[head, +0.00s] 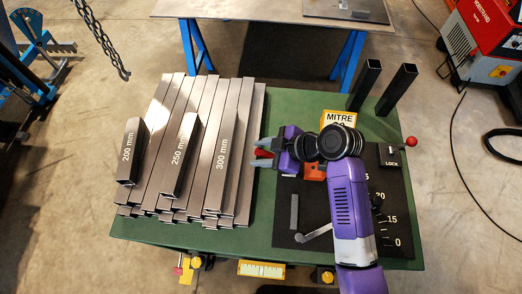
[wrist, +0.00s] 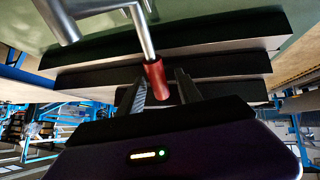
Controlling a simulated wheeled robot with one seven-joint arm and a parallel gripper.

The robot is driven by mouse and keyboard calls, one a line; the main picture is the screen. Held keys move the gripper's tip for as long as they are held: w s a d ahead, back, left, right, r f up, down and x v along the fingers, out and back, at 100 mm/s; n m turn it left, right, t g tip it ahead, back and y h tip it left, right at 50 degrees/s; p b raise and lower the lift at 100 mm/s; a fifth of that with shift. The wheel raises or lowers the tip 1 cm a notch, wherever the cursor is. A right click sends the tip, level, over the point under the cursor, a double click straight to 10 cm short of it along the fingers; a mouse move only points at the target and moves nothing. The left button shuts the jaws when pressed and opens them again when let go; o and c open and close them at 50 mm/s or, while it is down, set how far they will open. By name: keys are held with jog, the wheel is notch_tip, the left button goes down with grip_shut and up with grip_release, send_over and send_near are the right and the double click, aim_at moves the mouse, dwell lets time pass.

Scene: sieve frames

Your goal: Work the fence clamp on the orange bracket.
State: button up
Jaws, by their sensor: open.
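The orange bracket (head: 314,172) is on the black panel, partly hidden by my purple arm. A red handle grip (head: 264,153) shows at my gripper, left of the bracket. In the wrist view the red grip (wrist: 157,82) is on the end of a bare metal rod (wrist: 142,32), which runs up to a grey metal part (wrist: 90,6). My gripper (head: 257,155) points left. In the wrist view its dark fingers (wrist: 162,78) are open, one on each side of the red grip, with visible gaps. The clamp's body is hidden in the head view.
Steel tubes (head: 210,130) marked 200, 250 and 300 mm are stacked left of my gripper. The black panel (head: 397,205) carries angle numbers, a LOCK label and a small lever (head: 315,235). Two dark tubes (head: 397,90) stand upright behind. A red ball knob (head: 410,142) is at right.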

grip_shut()
dwell(1.3)
